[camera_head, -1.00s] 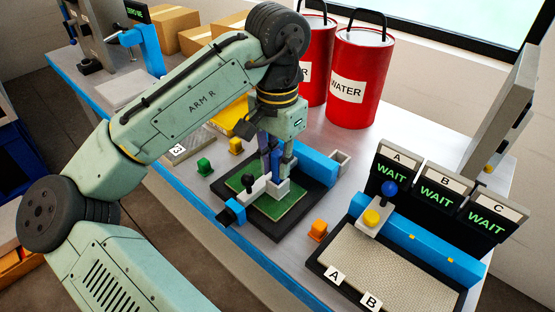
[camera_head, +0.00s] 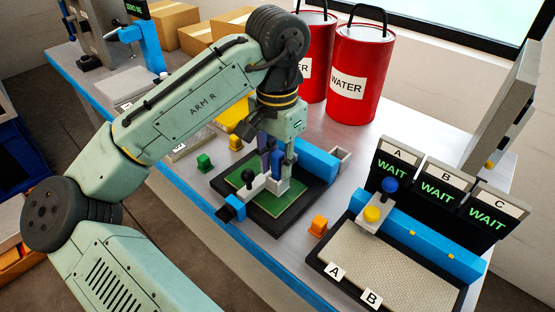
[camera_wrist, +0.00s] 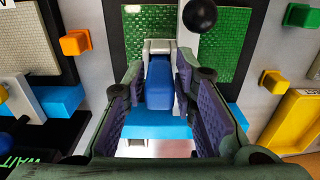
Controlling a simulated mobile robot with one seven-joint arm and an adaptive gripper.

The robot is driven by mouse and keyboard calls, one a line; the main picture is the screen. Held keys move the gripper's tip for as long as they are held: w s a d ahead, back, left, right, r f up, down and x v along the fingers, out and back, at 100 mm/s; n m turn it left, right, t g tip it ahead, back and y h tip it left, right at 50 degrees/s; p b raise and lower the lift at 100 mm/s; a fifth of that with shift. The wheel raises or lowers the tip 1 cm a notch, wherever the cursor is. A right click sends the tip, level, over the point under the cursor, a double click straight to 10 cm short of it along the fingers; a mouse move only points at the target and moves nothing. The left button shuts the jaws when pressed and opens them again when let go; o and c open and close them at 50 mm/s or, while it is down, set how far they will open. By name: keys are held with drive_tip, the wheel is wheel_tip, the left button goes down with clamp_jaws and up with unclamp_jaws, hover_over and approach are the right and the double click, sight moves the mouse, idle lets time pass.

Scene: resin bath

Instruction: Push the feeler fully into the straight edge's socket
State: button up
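The straight edge (camera_head: 261,184) is a pale bar with a black knob, lying across a green plate on a black base. In the wrist view the knob (camera_wrist: 200,16) is at the top, beside a pale socket block (camera_wrist: 160,46). The feeler (camera_wrist: 160,82) has a blue grip and stands at the socket block, between my fingers.
A blue rail (camera_head: 318,160) borders the plate's base. A green block (camera_head: 204,161) and orange block (camera_head: 318,227) stand nearby. Right are a mesh tray (camera_head: 385,265) and WAIT displays (camera_head: 437,192). Red water buckets (camera_head: 358,80) stand behind. Bare grey bench lies between them.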

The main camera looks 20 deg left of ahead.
drive_tip(key=shift+o, duration=1.4)
drive_tip(key=shift+r, duration=0.1)
